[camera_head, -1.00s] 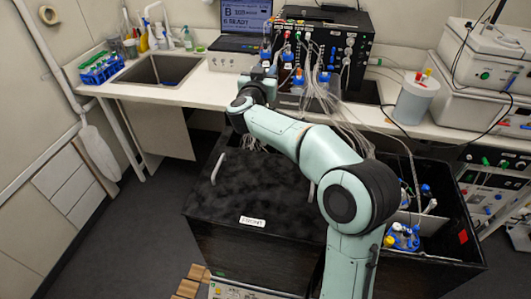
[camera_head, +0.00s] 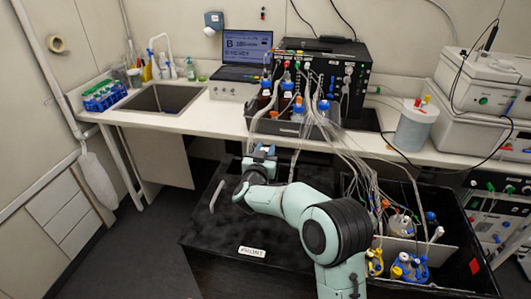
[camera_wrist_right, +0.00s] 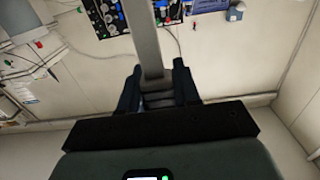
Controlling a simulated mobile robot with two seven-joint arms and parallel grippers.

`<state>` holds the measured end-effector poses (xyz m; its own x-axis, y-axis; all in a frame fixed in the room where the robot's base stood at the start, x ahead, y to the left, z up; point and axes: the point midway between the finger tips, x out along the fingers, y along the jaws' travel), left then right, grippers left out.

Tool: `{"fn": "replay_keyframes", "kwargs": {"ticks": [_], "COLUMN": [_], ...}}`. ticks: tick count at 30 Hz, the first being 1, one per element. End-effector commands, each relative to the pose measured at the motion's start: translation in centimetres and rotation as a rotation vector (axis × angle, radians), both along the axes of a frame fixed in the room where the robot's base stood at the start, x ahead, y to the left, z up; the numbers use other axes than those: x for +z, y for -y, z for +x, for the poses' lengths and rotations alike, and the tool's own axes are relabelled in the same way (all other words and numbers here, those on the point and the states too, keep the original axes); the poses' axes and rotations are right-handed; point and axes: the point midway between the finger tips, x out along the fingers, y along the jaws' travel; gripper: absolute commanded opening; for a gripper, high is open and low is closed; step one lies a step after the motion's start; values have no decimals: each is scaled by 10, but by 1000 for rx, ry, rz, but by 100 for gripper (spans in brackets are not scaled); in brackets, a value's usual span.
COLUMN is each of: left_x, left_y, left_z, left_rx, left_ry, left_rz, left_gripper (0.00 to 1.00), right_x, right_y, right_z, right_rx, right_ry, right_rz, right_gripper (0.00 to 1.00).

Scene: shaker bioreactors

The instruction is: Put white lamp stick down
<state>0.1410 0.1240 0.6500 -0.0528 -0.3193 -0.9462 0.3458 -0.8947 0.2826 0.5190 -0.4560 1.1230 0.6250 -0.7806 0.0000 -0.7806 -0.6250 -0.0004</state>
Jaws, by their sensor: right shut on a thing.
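The lamp stick (camera_wrist_right: 146,40) shows in the right wrist view as a long, straight pale-grey bar. It runs from between my right gripper's fingers up to the top edge of the picture. My right gripper (camera_wrist_right: 158,88) is shut on it. In the head view my right gripper (camera_head: 262,152) is above the far part of the black lid (camera_head: 232,228), in front of the bench. I cannot clearly tell the stick from the pale tubes there. My left gripper is not in view.
Bottles in a dark tray (camera_head: 278,127) stand on the bench edge beyond the gripper, with many tubes hanging from them. An open black box (camera_head: 455,250) with bottles is at right. A sink (camera_head: 165,98) and blue rack (camera_head: 103,97) are at left.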

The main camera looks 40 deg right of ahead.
Motion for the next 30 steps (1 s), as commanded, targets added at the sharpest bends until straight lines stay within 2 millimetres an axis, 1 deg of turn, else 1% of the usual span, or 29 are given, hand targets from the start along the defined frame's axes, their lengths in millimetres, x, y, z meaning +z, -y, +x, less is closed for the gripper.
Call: {"fn": "replay_keyframes", "kwargs": {"ticks": [1,9,12,13,14,15,23,26,30], "left_x": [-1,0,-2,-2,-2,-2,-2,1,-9], "left_y": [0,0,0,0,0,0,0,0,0], "left_z": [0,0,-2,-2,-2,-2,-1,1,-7], "left_rx": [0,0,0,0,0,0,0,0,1], "left_ry": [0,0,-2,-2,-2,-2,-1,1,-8], "left_rz": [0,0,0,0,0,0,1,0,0], "left_gripper": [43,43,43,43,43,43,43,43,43], "right_x": [-3,-3,-6,-7,-6,-6,-5,-1,-5], "right_y": [0,0,0,0,0,0,0,0,-15], "right_z": [0,0,0,0,0,0,0,0,-12], "right_rx": [0,0,0,0,0,0,0,0,3], "right_ry": [0,1,1,1,1,1,1,3,0], "right_rz": [0,0,0,0,0,0,0,0,0], "right_gripper": [0,0,0,35,45,57,57,57,57]}}
